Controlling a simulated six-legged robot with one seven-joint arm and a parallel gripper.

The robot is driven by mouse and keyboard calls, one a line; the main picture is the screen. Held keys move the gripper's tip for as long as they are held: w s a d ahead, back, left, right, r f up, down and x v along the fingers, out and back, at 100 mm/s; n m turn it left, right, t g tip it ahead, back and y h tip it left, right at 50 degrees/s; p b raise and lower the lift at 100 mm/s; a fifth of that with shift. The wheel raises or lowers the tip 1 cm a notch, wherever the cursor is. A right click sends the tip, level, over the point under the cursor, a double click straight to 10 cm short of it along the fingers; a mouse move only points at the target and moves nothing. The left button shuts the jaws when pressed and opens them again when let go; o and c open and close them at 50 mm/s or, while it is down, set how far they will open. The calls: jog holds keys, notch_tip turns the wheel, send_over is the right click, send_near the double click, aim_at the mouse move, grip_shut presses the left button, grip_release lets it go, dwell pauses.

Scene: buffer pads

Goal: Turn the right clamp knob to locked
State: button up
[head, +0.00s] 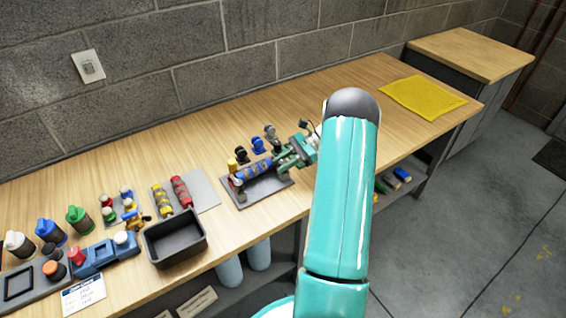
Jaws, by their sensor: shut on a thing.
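The clamp fixture stands on a dark base plate (262,194) near the front edge of the bench. A blue-and-brown roller (255,170) lies across it, with a small red-and-white clamp part (236,182) at its left end. My gripper (284,163) is at the fixture's right end, its green fingers closed around the right clamp knob. The fingers hide the knob, so its turn angle cannot be read. My teal arm comes in from the right front.
Black, blue and grey upright pieces (258,146) stand close behind the fixture. A black bin (176,240), a grey pad (203,190) with red and yellow rollers, and several bottles are to the left. A yellow mat (422,97) lies at the right, with bare bench around it.

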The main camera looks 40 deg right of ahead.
jog(key=o, duration=1)
jog(key=v, duration=1.4)
